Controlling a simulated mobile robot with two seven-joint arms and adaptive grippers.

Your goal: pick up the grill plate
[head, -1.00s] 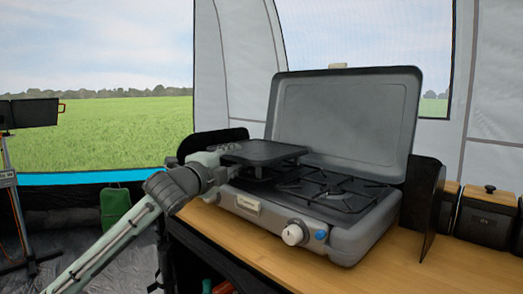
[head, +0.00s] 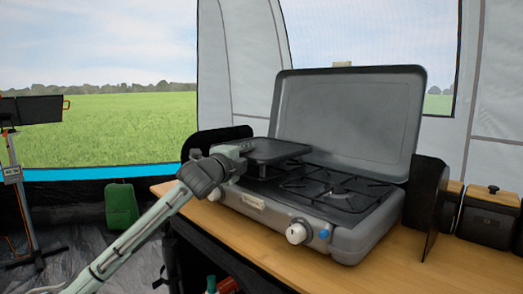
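The grill plate (head: 280,150) is a dark, flat, square plate on the left side of the camping stove (head: 345,238), level over the left burner area. My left gripper (head: 240,150) is at the plate's left edge, overlapping it in this view. Its fingers are small and partly hidden, so I cannot tell if they are closed on the plate. My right gripper is not in view.
The stove's grey lid (head: 345,110) stands open behind the plate. The right burner with its black grate (head: 335,190) is bare. A dark panel (head: 427,195) and black canisters (head: 487,218) stand at the right. The wooden table (head: 440,260) is clear in front.

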